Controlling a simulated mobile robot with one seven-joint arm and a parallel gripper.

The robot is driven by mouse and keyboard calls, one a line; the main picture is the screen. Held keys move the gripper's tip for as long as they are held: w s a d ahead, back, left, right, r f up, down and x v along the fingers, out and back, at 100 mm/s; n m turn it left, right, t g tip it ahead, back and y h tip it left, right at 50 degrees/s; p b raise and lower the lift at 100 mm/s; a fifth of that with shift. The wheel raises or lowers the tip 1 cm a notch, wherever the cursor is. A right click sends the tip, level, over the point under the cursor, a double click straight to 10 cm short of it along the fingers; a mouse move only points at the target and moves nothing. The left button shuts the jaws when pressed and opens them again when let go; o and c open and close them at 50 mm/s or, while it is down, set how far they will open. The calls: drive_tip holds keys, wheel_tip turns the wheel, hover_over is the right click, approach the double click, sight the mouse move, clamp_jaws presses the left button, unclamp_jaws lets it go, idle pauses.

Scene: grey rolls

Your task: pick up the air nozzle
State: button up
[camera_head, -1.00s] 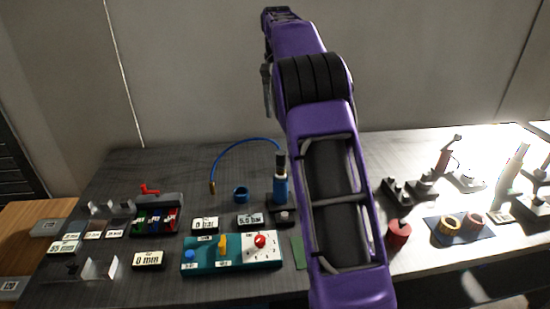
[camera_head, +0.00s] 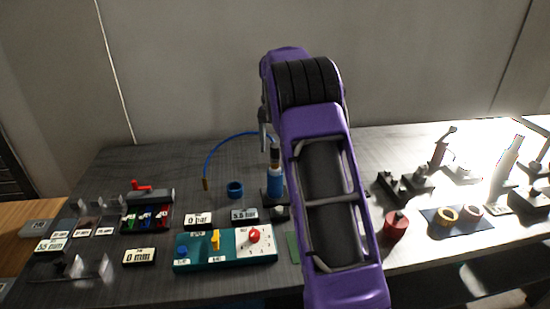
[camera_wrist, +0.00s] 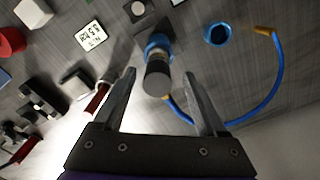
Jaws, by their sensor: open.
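The air nozzle is probably the brass tip (camera_head: 206,184) on the free end of the blue hose (camera_head: 228,138). The hose arches from behind an upright blue cylinder with a dark top (camera_head: 275,183). In the wrist view the brass tip (camera_wrist: 264,30) is at upper right, to the right of the fingers and apart from them. My gripper (camera_wrist: 158,74) is open, and the cylinder's dark top (camera_wrist: 157,78) shows between its fingers; I cannot tell whether they touch. In the head view my arm hides most of the gripper.
A blue ring (camera_head: 235,189) stands between the brass tip and the cylinder. A teal control panel (camera_head: 225,249) with knobs and small displays (camera_head: 244,215) lie in front. A red cylinder (camera_head: 396,225) and dark fixtures (camera_head: 405,187) stand to the right. The bench behind the hose is clear.

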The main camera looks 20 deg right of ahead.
sight(275, 157)
wheel_tip(275, 157, down, 4)
drive_tip(key=shift+s+r, duration=0.1)
drive_tip(key=shift+s, duration=0.05)
drive_tip(key=shift+d, duration=0.1)
clamp_jaws()
idle(0.3)
